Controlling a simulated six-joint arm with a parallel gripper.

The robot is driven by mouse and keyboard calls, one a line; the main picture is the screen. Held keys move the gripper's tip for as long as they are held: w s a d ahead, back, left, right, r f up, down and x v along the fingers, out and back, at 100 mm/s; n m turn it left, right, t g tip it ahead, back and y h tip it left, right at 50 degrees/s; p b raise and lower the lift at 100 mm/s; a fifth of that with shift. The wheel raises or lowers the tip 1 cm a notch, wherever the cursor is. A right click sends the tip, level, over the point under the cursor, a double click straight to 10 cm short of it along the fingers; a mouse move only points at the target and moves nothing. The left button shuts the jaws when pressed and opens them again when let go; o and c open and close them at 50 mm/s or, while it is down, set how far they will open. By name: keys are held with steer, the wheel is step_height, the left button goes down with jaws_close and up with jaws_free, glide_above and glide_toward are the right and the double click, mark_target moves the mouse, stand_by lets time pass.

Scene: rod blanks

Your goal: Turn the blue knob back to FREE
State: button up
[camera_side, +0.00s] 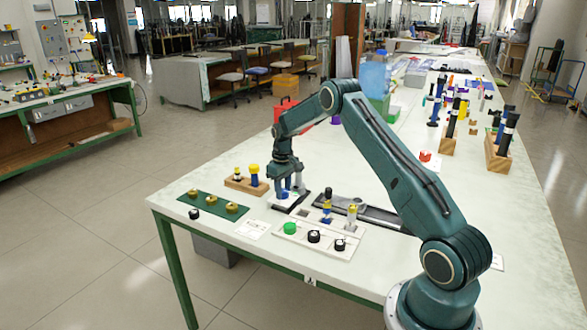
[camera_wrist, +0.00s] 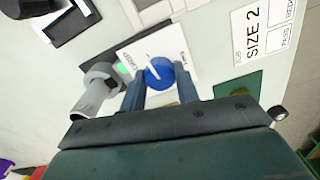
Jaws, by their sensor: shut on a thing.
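The blue knob (camera_wrist: 160,73) sits on a white plate (camera_wrist: 133,48) in the wrist view. Its white pointer line runs toward the upper left of the picture. Small labels stand on the plate on either side of the knob, too small to read surely. My gripper (camera_wrist: 162,82) has a blue finger on each side of the knob and is shut on it. A grey cylindrical clamp (camera_wrist: 97,88) with a green spot at its end is just left of the knob. In the side view my gripper (camera_side: 287,184) is low over the table and mostly hides the knob.
A green plate with brass rings (camera_side: 213,206) and a wooden block with yellow-topped rods (camera_side: 237,182) are left of my gripper. A white tray (camera_side: 275,232) with green and black round pieces is in front. A SIZE 2 card (camera_wrist: 262,32) lies nearby.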

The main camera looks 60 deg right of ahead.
steer(key=m, duration=0.9)
steer(key=shift+m, duration=0.4)
steer(key=m, duration=0.4)
steer(key=shift+d+m, duration=0.1)
steer(key=shift+m, duration=0.2)
steer(key=m, duration=0.5)
steer(key=o, duration=1)
steer(key=shift+r, duration=0.15)
